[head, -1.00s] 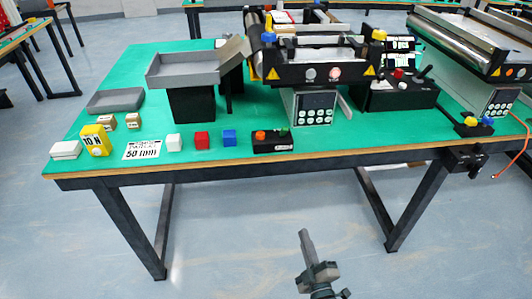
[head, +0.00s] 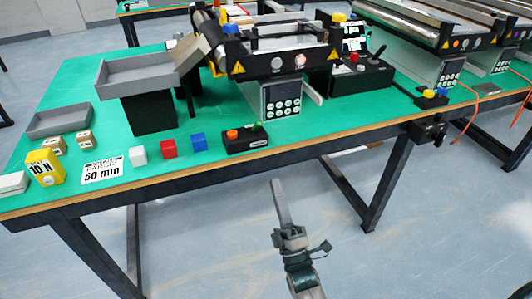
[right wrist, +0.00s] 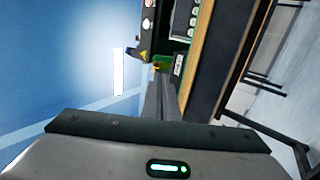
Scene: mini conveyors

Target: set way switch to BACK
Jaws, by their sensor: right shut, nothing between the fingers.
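A small black box (head: 247,138) with an orange button and a green lever or knob sits near the front edge of the green table. A larger black control box (head: 362,77) with a red button and a dark stick stands right of the mini conveyor (head: 275,55). I cannot read which control is the way switch, nor its setting. My right gripper (head: 278,184) is shut and empty, in front of the table edge and below the small box, touching nothing. Its shut fingers (right wrist: 160,88) also show in the right wrist view. My left gripper is out of view.
A grey tray (head: 150,78) on a black stand is left of the conveyor. A red cube (head: 169,149), a blue cube (head: 199,141), a white cube (head: 138,156) and a yellow 10 N block (head: 45,167) line the table's front. A second conveyor (head: 420,40) stands at right.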

